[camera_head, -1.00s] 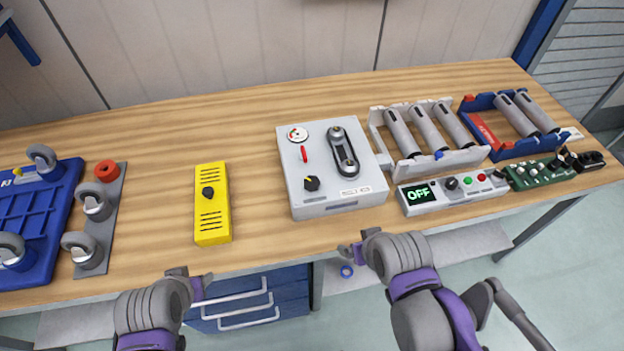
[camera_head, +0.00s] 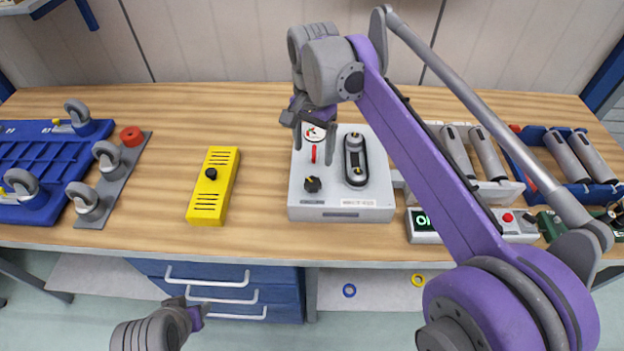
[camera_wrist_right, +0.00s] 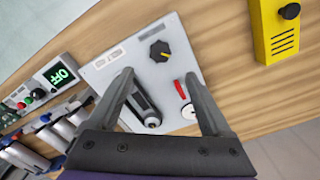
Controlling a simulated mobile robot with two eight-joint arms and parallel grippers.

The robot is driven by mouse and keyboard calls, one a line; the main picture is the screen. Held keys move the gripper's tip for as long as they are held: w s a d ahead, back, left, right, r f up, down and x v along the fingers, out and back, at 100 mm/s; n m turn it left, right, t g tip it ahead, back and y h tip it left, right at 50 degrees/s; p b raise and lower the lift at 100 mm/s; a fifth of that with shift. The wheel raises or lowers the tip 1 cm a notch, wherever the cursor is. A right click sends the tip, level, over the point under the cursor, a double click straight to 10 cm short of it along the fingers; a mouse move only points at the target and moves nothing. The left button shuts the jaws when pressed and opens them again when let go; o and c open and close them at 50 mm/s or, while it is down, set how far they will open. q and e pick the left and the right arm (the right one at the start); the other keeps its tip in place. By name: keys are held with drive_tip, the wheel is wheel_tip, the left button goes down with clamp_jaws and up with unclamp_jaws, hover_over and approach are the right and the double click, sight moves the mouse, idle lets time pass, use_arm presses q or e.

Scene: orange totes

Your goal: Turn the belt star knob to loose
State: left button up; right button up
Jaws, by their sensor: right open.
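The black star knob (camera_head: 312,185) with a yellow mark sits on the front left of the top of the grey belt box (camera_head: 340,206). The knob shows beyond my fingertips in the right wrist view (camera_wrist_right: 159,51). The black belt loop (camera_head: 355,160) lies right of the knob, with a red lever (camera_head: 314,153) and a round gauge behind it. My right gripper (camera_head: 314,158) is open and empty above the box, behind the knob, fingers pointing down. My left gripper (camera_head: 188,307) is low in front of the table; its jaw opening is unclear.
A yellow box (camera_head: 213,186) with a black knob stands left of the belt box, with bare wood between. Right are a grey control panel (camera_head: 424,237) and roller trays (camera_head: 510,190), partly behind my right arm. Caster wheels and a blue tray (camera_head: 50,150) lie left.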

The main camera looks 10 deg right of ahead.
sight(313, 182)
wheel_tip(313, 182, down, 10)
drive_tip(key=shift+f+b, duration=0.15)
drive_tip(key=shift+b, duration=0.25)
clamp_jaws()
idle(0.4)
